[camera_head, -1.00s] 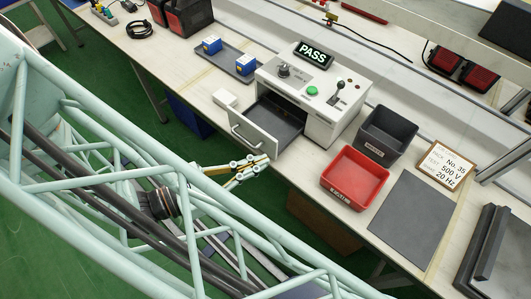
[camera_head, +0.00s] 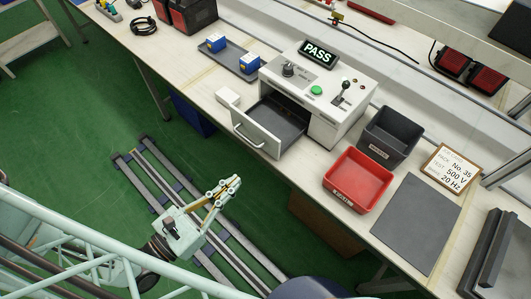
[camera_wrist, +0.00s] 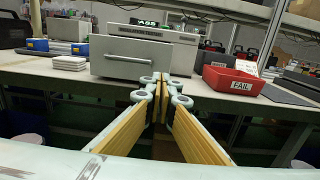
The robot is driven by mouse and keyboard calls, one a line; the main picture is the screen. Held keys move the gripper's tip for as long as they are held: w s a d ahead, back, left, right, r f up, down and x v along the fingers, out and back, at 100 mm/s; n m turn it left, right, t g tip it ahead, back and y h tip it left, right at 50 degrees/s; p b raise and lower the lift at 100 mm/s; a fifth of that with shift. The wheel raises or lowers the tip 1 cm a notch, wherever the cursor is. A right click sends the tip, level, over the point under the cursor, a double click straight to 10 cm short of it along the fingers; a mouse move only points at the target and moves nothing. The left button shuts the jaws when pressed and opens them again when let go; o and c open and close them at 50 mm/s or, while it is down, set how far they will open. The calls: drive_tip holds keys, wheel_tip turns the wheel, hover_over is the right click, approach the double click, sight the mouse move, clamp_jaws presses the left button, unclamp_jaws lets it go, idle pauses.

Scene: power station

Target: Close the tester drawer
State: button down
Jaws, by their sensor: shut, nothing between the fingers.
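The white tester (camera_head: 318,85) stands on the bench with its display reading PASS. Its drawer (camera_head: 257,132) is pulled out toward the bench's front edge, with a grey, empty-looking inside and a bar handle on its front. In the wrist view the drawer front (camera_wrist: 131,58) faces me, left of centre. My gripper (camera_head: 235,180) is shut and empty, in front of the bench and below the drawer in the head picture, apart from it. In the wrist view my fingertips (camera_wrist: 164,76) meet near the drawer's right side.
A red FAIL bin (camera_head: 357,181) and a dark grey bin (camera_head: 391,133) stand right of the tester. The floor before the bench is open around my rail.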

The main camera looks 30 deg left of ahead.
sight(271, 148)
drive_tip(key=shift+w+d, duration=0.1)
drive_tip(key=shift+w, duration=0.1)
drive_tip(key=shift+b+x, duration=1.05)
drive_tip(key=shift+x, duration=5.8)
drive_tip(key=shift+w, duration=0.1)
